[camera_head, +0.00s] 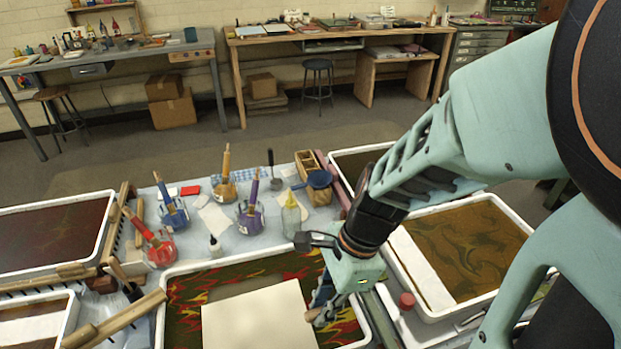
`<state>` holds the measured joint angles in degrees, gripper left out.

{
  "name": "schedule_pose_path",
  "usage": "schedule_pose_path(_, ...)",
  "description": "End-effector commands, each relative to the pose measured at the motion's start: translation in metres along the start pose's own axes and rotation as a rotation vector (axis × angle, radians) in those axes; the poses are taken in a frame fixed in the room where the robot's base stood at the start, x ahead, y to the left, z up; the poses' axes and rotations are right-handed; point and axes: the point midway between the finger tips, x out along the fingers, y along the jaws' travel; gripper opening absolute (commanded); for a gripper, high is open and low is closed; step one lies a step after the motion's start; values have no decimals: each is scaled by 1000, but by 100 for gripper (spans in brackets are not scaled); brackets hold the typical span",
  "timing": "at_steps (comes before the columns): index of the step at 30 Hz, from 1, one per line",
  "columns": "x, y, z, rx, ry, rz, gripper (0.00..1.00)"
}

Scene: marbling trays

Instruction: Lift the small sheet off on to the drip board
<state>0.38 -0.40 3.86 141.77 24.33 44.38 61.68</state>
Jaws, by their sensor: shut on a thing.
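A cream sheet (256,320) lies over the red, yellow and dark green marbled bath in the front middle tray (160,318). Its near part is cut off by the bottom of the picture. My gripper (314,315) comes down from the right and is shut on the sheet's right edge. I cannot tell whether that edge is raised from the bath. I cannot pick out the drip board with certainty.
Behind the tray stand a blue jar (173,212), a red jar (160,248), a purple jar (250,216) and a clear bottle (291,216). A brown marbled tray (527,222) is at the right, with a red cap (407,300) near it. Wooden tools lie at the left.

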Motion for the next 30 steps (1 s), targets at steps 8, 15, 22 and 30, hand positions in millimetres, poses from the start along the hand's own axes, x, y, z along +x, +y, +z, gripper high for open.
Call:
schedule_pose_path(8,-8,0,2,-2,15,1,3)
schedule_pose_path(15,-10,0,3,-2,24,-1,3)
schedule_pose_path(22,-14,0,5,-2,24,-1,3)
schedule_pose_path(30,-28,0,9,-2,24,-1,3)
